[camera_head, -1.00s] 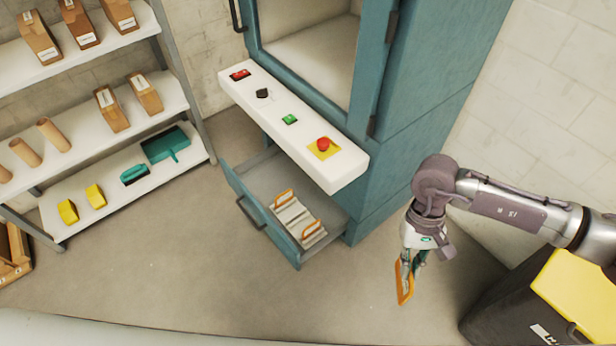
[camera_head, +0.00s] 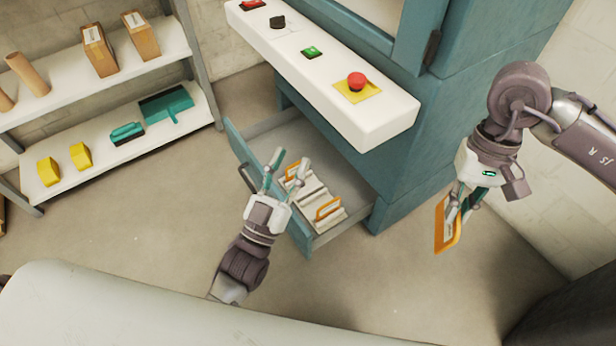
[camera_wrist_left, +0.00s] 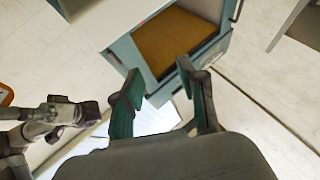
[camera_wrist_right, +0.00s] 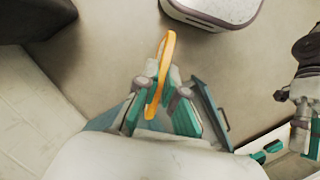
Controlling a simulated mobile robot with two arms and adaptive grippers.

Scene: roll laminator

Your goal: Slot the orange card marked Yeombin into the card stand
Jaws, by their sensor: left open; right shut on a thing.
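The orange card (camera_head: 444,226) hangs in my right gripper (camera_head: 461,200), clear of the drawer and to its right. It is an orange-edged plate with a pale label too small to read. The card also shows in the right wrist view (camera_wrist_right: 164,65), upright between the shut fingers. The pale slotted card stand (camera_head: 309,192) lies in the open drawer. One orange-edged card (camera_head: 328,208) stands at its near right end and another (camera_head: 296,169) at its far left end. My left gripper (camera_head: 287,163) is open and empty, over the drawer front, partly hiding the stand's left side.
The drawer (camera_head: 345,180) is pulled out of the teal cabinet (camera_head: 480,60). Above it juts a white control panel (camera_head: 385,117) with a red button (camera_head: 356,81). Shelves (camera_head: 180,112) stand at left. The floor right of the drawer is free.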

